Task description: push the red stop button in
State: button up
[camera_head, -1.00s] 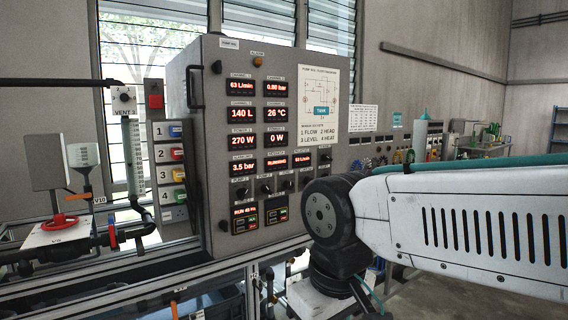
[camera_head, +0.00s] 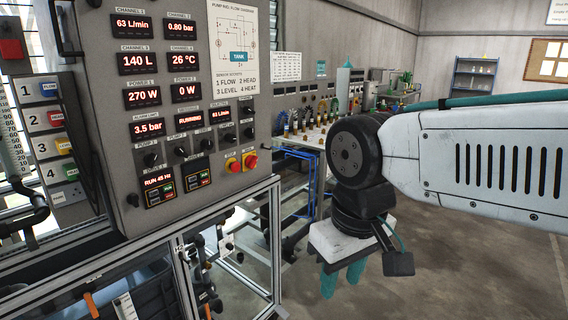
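A red round button (camera_head: 250,161) on a yellow backing sits at the lower right corner of the grey control panel (camera_head: 105,100). A smaller reddish button (camera_head: 232,165) is just left of it, also on yellow. Whether either is pressed in is too small to tell. My gripper (camera_head: 341,284) hangs to the right of and lower than the panel, its teal fingers pointing down. The fingers show a gap between them with nothing in it. The gripper is apart from the panel and the buttons.
A metal frame (camera_head: 272,235) stands under the panel, with pipes and bins inside. A bench with coloured fittings (camera_head: 305,130) runs behind, partly hidden by my arm. A blue shelf (camera_head: 472,80) stands at the far wall. The floor (camera_head: 480,270) at the right is clear.

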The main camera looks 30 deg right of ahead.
aim_at(235, 166)
jog(key=z, duration=0.2)
jog(key=k, duration=0.65)
jog(key=u, duration=0.6)
jog(key=i, duration=1.5)
jog(key=z, duration=0.4)
